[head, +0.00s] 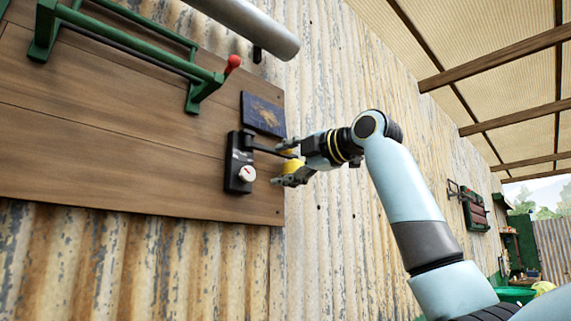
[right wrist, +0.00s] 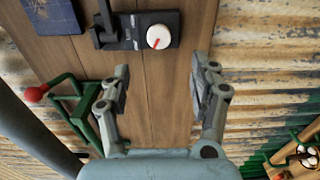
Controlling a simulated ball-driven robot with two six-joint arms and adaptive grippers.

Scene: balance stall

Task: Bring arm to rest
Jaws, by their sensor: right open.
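My right gripper (head: 288,166) is open in front of the right end of a wooden board. In the right wrist view its two fingers (right wrist: 160,82) stand wide apart, with bare wood behind the gap. A black box (head: 239,162) on the board carries a white dial (head: 246,174) with a red mark; the dial also shows in the right wrist view (right wrist: 159,37). A black lever (head: 268,149) runs from the box towards my gripper. A yellow piece (head: 291,164) shows between the fingers in the head view; I cannot tell whether they touch it. My left gripper is out of view.
A green frame (head: 120,48) with a red ball knob (head: 233,62) is on the wooden board (head: 110,150). A dark blue plaque (head: 262,114) is above the box. A thick grey tube (head: 250,25) crosses the top. Corrugated metal wall (head: 330,240) lies behind.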

